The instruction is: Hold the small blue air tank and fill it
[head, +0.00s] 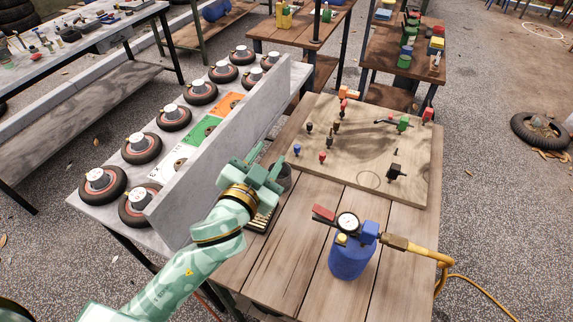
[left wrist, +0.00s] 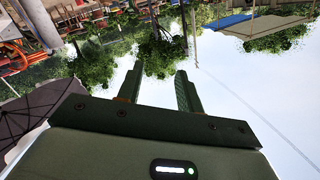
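The small blue air tank (head: 350,260) stands upright on the front part of the wooden table. On its top are a round white gauge (head: 347,222), a red lever (head: 323,214) and a yellow cap. A brass fitting (head: 395,242) at its right side joins a yellow hose (head: 440,262) that runs off the table's right edge. My left gripper (head: 264,163) is up and left of the tank, apart from it, near the grey upright board. In the left wrist view its two fingers (left wrist: 161,90) are apart with nothing between them. My right gripper is not in view.
A pegboard (head: 405,160) with several fittings lies at the table's back. The grey upright board (head: 220,150) and several wheels stand left. Bare planks (head: 270,270) lie left of the tank.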

